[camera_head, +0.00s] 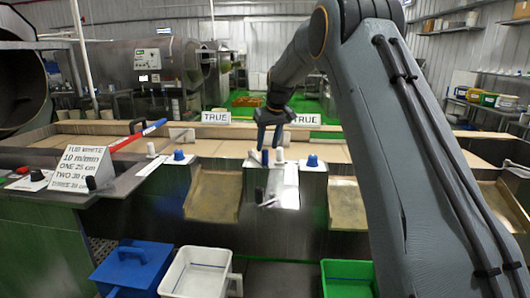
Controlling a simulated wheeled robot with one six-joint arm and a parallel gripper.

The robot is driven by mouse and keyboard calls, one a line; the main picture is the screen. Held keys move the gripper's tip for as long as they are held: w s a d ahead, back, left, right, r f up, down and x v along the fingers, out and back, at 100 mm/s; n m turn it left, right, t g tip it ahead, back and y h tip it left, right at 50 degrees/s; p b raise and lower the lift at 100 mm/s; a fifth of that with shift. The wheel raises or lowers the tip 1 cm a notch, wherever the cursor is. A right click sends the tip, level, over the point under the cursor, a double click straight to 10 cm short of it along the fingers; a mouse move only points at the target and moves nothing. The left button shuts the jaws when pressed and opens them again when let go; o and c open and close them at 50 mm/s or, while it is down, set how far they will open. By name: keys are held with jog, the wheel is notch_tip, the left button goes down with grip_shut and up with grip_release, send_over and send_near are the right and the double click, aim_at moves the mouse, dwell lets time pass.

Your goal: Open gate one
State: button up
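My gripper (269,143) points down over the middle control panel, its two fingers apart with a gap between them. Just below it stand a small blue knob (265,158) and white pegs (280,155); I cannot tell whether the fingers touch them. Blue knobs also sit on the left panel (179,155) and the right panel (312,160). Sloped brown chutes show at the left (213,196) and right (346,205) of the middle panel. No label shows which gate is one. A sign (82,167) reads TUB WHITE, 10 m/min, with distances for ONE, TWO and THREE.
A blue tub (133,268), a white tub (197,273) and a green tub (347,278) stand low in front. A belt with a wooden rail (225,131) runs behind the panels. TRUE signs (216,117) stand on it. A red and blue bar (138,135) lies left.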

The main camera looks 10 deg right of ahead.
aim_at(266, 150)
jog(key=shift+p+x, duration=0.75)
jog(key=shift+x, duration=2)
jog(key=shift+c, duration=0.2)
grip_shut()
